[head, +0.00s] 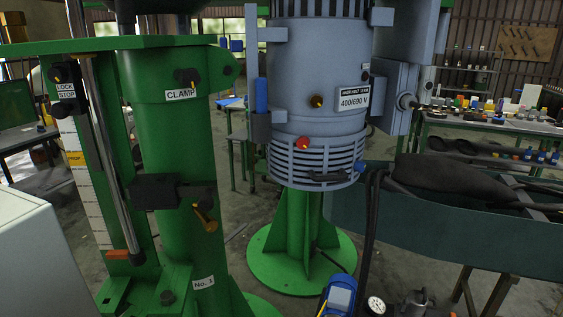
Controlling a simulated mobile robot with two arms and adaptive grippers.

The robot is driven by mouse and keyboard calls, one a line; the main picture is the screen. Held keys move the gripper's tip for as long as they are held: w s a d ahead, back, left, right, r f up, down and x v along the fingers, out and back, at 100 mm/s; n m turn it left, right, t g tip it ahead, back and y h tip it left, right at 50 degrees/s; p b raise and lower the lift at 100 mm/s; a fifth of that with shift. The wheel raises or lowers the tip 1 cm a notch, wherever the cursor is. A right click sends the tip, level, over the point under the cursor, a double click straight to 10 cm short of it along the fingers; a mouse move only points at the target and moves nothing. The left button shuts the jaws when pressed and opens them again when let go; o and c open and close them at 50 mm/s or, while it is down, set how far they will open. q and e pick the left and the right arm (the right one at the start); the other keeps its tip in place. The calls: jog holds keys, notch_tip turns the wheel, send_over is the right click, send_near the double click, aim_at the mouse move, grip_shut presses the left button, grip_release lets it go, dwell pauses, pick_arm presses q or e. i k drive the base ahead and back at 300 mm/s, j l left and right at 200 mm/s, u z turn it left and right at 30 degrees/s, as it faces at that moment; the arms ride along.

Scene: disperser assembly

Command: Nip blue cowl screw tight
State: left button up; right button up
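The grey motor (318,75) stands upright with a slotted cowl (312,166) around its lower end. A blue cowl screw (360,166) sits at the right edge of the cowl; only its head shows, and I cannot tell how tight it is. A red screw (303,143) sits on the upper front rim of the cowl. Neither of my grippers is in view.
A green column with a CLAMP label (181,95) stands at left. The motor is above a green pedestal (299,240). A dark green trough (450,225) lies at right. A blue meter (339,296) and a gauge (376,305) are at the bottom. A bench (490,127) stands behind.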

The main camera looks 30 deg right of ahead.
aim_at(360, 167)
jog(key=z, duration=1.45)
